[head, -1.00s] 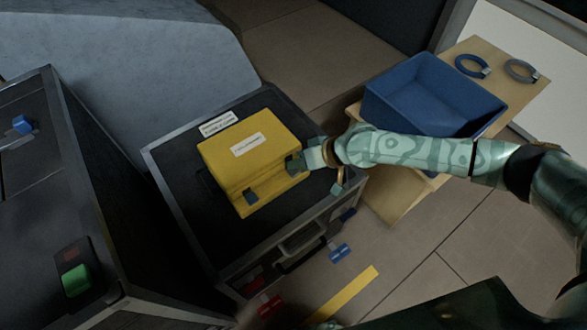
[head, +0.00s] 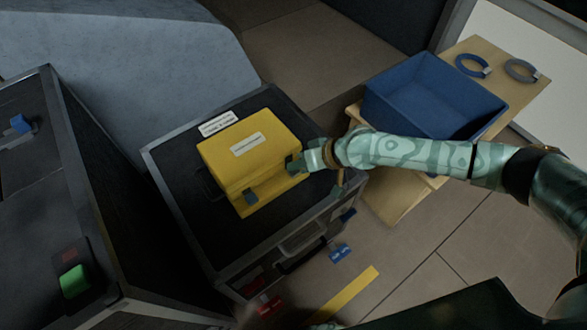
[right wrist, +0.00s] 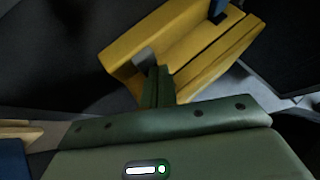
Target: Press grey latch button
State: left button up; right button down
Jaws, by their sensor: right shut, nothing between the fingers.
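A yellow case (head: 240,150) with a white label lies closed on a black flight case. The grey latch button (right wrist: 143,58) shows at the case's other front end in the right wrist view. My right gripper (head: 297,164) is shut and empty at the case's right end. In the right wrist view its dark green fingertips (right wrist: 156,80) are right by the grey button; I cannot tell whether they touch. My left gripper is out of view.
The black flight case (head: 185,190) bears the yellow case. A blue bin (head: 430,85) and two rings (head: 472,66) stand on a wooden table to the right. At the left, a black cabinet carries a green button (head: 75,281). Small blue and red items lie low.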

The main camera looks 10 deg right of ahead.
aim_at(298, 172)
pick_arm(q)
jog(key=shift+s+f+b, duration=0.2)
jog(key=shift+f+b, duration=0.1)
jog(key=shift+b, duration=0.05)
pick_arm(e)
jog(key=shift+f, duration=0.7)
dwell(0.6)
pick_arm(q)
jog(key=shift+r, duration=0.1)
pick_arm(e)
jog(key=shift+r, duration=0.15)
pick_arm(q)
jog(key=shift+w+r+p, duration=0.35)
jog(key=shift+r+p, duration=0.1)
jog(key=shift+p, duration=0.25)
pick_arm(e)
jog(key=shift+r, duration=0.85)
